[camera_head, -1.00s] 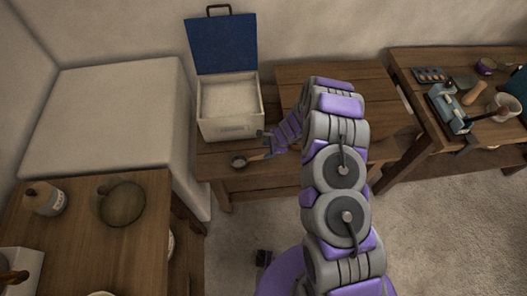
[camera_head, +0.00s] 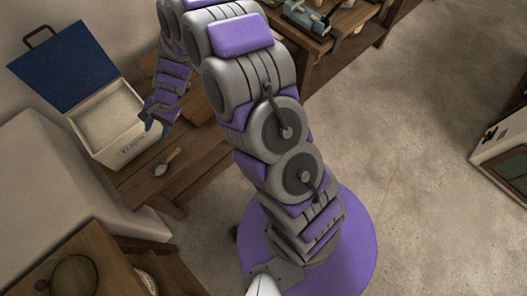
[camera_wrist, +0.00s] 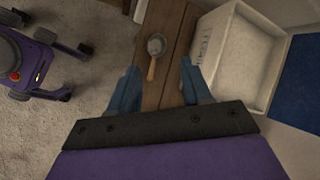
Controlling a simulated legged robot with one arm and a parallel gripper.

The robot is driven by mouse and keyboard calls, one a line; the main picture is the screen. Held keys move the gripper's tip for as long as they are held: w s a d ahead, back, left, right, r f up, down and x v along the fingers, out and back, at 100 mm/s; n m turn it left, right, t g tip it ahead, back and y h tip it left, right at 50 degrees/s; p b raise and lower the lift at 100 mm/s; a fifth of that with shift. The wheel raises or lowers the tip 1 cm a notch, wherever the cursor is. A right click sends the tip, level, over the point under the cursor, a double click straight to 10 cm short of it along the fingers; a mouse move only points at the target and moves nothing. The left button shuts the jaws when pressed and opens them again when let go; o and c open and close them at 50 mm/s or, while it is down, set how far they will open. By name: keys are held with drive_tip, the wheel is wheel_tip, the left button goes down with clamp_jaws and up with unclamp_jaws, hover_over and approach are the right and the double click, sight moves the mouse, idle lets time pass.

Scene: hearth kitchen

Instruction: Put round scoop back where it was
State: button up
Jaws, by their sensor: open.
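The round scoop (camera_head: 159,169) lies on the wooden bench (camera_head: 195,160) in front of the white box, with its round bowl and light wooden handle showing. In the wrist view the scoop (camera_wrist: 152,62) lies beyond the fingertips, its handle pointing back toward my gripper. My gripper (camera_head: 155,130) is beside the box's front corner, above the bench and apart from the scoop. In the wrist view its blue-grey fingers (camera_wrist: 160,84) are spread wide with nothing between them.
The white box (camera_head: 118,155) stands on the bench with its blue lid (camera_head: 65,65) raised. A pale block (camera_head: 45,180) and another wooden table (camera_head: 110,255) with a round dish (camera_head: 74,276) are at left. Another table (camera_head: 345,45) with kitchen items is at the back. Open floor lies right.

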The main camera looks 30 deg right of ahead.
drive_tip(key=s+d+r+n, duration=0.35)
drive_tip(key=s+r, duration=0.45)
drive_tip(key=r, duration=0.3)
drive_tip(key=s+d+r+n+h, duration=0.2)
drive_tip(key=s+d, duration=0.3)
drive_tip(key=s, duration=0.3)
drive_tip(key=s+d+r+n+g+h, duration=0.1)
drive_tip(key=s+d+r+h, duration=0.1)
drive_tip(key=s+d+r, duration=0.3)
drive_tip(key=s+d+r+n+h, duration=0.2)
drive_tip(key=s+d+r, duration=0.2)
drive_tip(key=s, duration=0.9)
drive_tip(key=d, duration=0.3)
drive_tip(key=shift+s+d+n+g+h, duration=0.25)
drive_tip(key=shift+n+g+h, duration=0.05)
drive_tip(key=shift+n, duration=0.05)
